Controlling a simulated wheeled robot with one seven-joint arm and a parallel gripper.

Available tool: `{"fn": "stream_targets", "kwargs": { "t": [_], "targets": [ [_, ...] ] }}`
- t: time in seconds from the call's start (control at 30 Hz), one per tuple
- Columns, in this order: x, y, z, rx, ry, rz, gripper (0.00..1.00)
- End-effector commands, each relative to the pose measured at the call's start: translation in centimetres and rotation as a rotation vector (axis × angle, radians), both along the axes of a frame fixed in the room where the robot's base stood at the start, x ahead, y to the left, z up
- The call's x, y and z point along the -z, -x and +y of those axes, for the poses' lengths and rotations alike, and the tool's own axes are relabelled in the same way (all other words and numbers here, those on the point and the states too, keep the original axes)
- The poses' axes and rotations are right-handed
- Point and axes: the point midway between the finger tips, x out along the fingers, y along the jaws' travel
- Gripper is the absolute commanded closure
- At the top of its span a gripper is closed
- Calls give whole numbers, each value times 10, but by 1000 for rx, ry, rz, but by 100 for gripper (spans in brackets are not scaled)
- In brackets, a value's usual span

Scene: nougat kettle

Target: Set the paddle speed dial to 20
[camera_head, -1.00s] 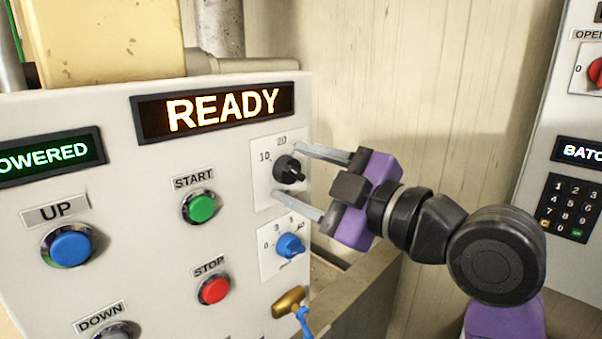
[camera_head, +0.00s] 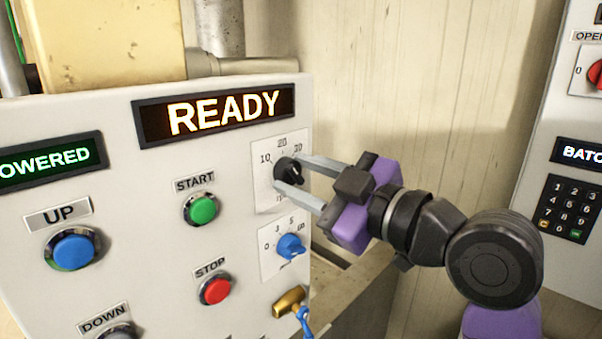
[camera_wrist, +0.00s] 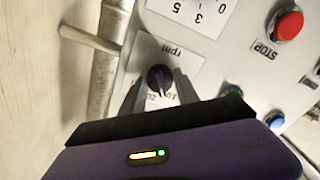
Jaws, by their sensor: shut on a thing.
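The paddle speed dial is a black knob (camera_head: 287,172) on a white plate near the right edge of the control panel (camera_head: 130,240). Its plate reads 10, 20 and 30 around the top, and "rpm" shows in the wrist view. My gripper (camera_head: 292,172) is shut on the knob, with one finger above and one below it. In the wrist view the knob (camera_wrist: 160,78) sits between my two fingertips, with a pale pointer line on it. Which number the pointer faces is hard to tell, and the fingers hide part of the scale.
A blue dial (camera_head: 290,246) with its own scale sits just below. A green START button (camera_head: 201,209) and red STOP button (camera_head: 214,290) are to the left. A brass key-like part (camera_head: 289,301) juts out below. The display (camera_head: 222,112) reads READY.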

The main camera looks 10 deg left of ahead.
Motion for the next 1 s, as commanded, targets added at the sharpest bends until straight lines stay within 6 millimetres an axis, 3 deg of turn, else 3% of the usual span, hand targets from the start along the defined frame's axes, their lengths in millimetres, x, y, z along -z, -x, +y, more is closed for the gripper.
{"fn": "stream_targets", "kwargs": {
  "t": [0.5,1.0],
  "targets": [
    [0,1,1,-1,-263,344,100],
    [1,1,1,0,-372,482,100]
  ]
}}
